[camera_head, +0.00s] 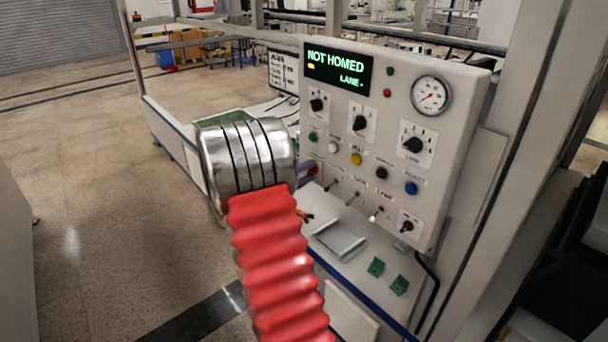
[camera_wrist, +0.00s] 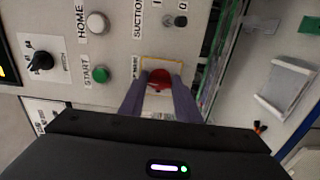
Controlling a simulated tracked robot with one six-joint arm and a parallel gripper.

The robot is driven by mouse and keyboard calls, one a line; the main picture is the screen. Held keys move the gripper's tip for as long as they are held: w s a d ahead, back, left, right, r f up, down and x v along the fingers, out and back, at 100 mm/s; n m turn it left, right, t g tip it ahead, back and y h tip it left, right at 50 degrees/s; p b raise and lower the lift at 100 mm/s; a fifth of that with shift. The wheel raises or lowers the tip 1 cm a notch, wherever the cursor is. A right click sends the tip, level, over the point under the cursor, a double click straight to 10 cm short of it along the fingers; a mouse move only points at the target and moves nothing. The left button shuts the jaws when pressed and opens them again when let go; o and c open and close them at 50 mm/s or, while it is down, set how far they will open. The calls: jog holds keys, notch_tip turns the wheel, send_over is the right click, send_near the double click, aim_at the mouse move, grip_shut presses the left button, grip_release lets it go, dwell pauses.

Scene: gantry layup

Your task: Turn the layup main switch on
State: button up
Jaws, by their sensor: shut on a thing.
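The main switch is a red knob (camera_wrist: 160,75) on a yellow-edged plate, near the green START button in the wrist view. My gripper (camera_wrist: 159,82) has its two purple-grey fingers on either side of the red knob and is shut on it. The fingers hide the knob's sides, and I cannot tell its on or off position. In the head view my gripper (camera_head: 308,171) reaches the lower left edge of the control panel (camera_head: 455,100), and my arm hides most of that spot.
The panel's display (camera_head: 337,67) reads NOT HOMED. Black rotary knobs, coloured buttons and toggles crowd the panel. The START button (camera_wrist: 101,74) and HOME button (camera_wrist: 97,22) lie near my fingers. Below, a ledge (camera_head: 365,290) holds a grey tray (camera_head: 340,239) and green blocks (camera_head: 376,267).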

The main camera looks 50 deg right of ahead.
jog(key=shift+s+f, duration=0.1)
jog(key=o, duration=1)
jog(key=shift+o, duration=0.2)
jog(key=v, duration=1.3)
jog(key=shift+a, duration=0.35)
